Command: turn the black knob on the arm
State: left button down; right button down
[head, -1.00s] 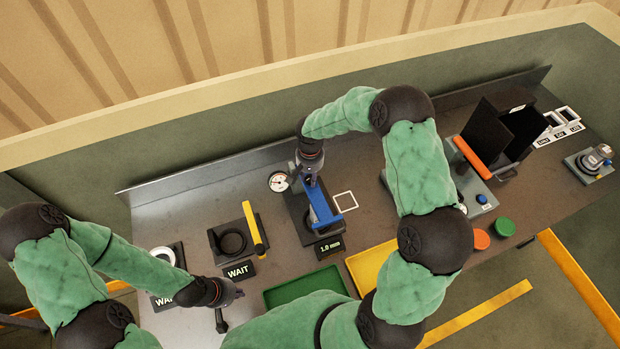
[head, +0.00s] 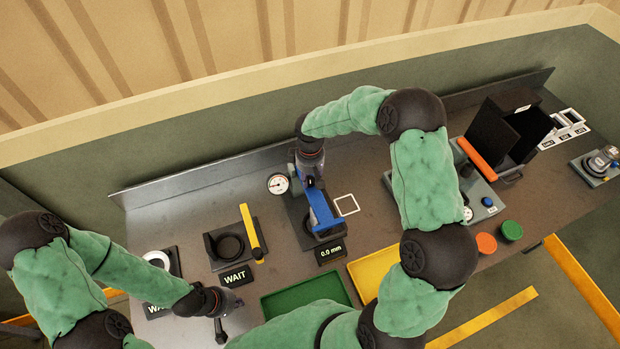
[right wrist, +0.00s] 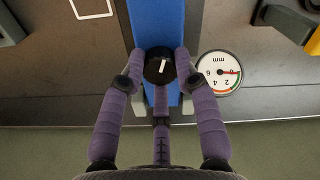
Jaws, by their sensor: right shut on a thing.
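The blue arm also shows in the head view (head: 324,214). My right gripper (right wrist: 160,62) is shut on the knob, one purple finger on each side of it. In the head view the right gripper (head: 310,180) covers the knob. A black display (head: 330,251) reads 0.0 mm. My left gripper (head: 228,304) hangs at the lower left, its finger gap unclear.
A yellow-handled black fixture (head: 228,244) and a WAIT sign (head: 236,276) stand left of the blue arm. A green tray (head: 290,302) and a yellow tray (head: 369,272) lie in front. A white square outline (head: 346,205) marks bare bench to the right.

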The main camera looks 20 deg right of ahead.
aim_at(310, 179)
jog(key=shift+w+n, duration=0.1)
jog(key=shift+n, duration=1.8)
jog(key=c, duration=0.9)
grip_release()
notch_tip(310, 179, up, 12)
